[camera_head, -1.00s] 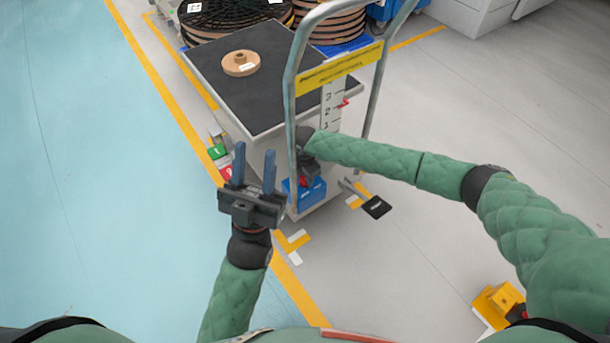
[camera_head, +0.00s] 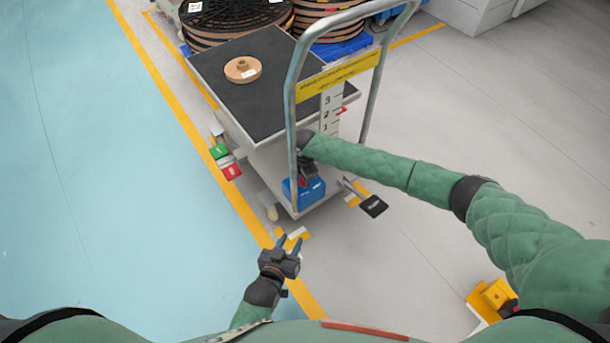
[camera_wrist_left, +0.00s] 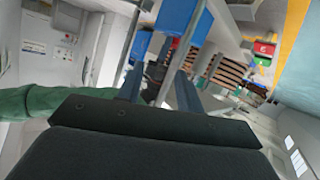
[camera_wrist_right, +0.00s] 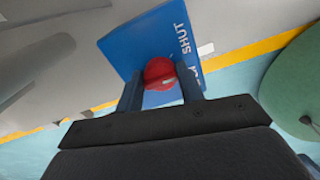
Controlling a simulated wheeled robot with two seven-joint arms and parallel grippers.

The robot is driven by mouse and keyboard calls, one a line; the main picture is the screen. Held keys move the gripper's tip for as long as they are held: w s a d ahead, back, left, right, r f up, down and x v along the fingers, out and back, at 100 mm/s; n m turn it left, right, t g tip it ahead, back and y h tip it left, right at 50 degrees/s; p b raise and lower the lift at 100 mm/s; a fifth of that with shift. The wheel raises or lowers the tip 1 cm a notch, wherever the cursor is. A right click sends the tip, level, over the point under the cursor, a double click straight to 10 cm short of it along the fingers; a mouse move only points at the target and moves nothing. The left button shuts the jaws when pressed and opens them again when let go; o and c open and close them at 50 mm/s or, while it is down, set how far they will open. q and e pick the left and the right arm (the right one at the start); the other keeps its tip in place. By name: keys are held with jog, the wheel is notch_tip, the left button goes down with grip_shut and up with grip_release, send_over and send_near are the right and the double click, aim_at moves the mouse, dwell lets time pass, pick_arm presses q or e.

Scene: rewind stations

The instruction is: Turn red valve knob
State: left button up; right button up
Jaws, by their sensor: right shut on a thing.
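The red valve knob (camera_wrist_right: 156,72) shows in the right wrist view in front of a blue plate (camera_wrist_right: 128,48) with white lettering that includes "SHUT". My right gripper (camera_wrist_right: 160,88) has its two fingers on either side of the knob and is shut on it. In the head view my right gripper (camera_head: 306,168) is at the near end of the cart, just above a blue box (camera_head: 308,192); the knob is mostly hidden there. My left gripper (camera_head: 291,242) is open and empty, low over the floor near the yellow line. Its spread fingers also show in the left wrist view (camera_wrist_left: 160,82).
A cart (camera_head: 262,118) with a dark top carries a brown spool (camera_head: 235,75). Its tall grey handle (camera_head: 291,110) rises beside my right gripper. Reels (camera_head: 225,22) stand behind. A yellow block (camera_head: 490,297) lies at lower right. The blue floor at left is clear.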

pick_arm(q)
jog(key=s+a+f+g+y+p, duration=0.1)
jog(key=s+f+g, duration=0.5)
jog(key=s+f, duration=0.65)
pick_arm(e)
jog(key=shift+r+m, duration=0.1)
jog(key=shift+m, duration=0.5)
jog(key=shift+p, duration=0.35)
jog(key=shift+m+p, duration=1.1)
jog(key=shift+p, duration=0.35)
pick_arm(q)
jog(key=shift+w+a+r+p, duration=0.1)
jog(key=shift+w+r+p, duration=0.25)
jog(key=shift+r, duration=0.45)
jog(key=shift+w+r+p, duration=0.15)
jog(key=shift+w+r, duration=0.3)
jog(key=shift+r, duration=0.35)
pick_arm(e)
jog(key=shift+m, duration=0.6)
pick_arm(q)
jog(key=shift+f, duration=0.1)
pick_arm(e)
jog(key=o, duration=0.9)
jog(key=shift+o, duration=0.2)
pick_arm(q)
jog(key=shift+r+p, duration=0.35)
jog(key=shift+r, duration=0.05)
pick_arm(e)
jog(key=shift+r, duration=3.8)
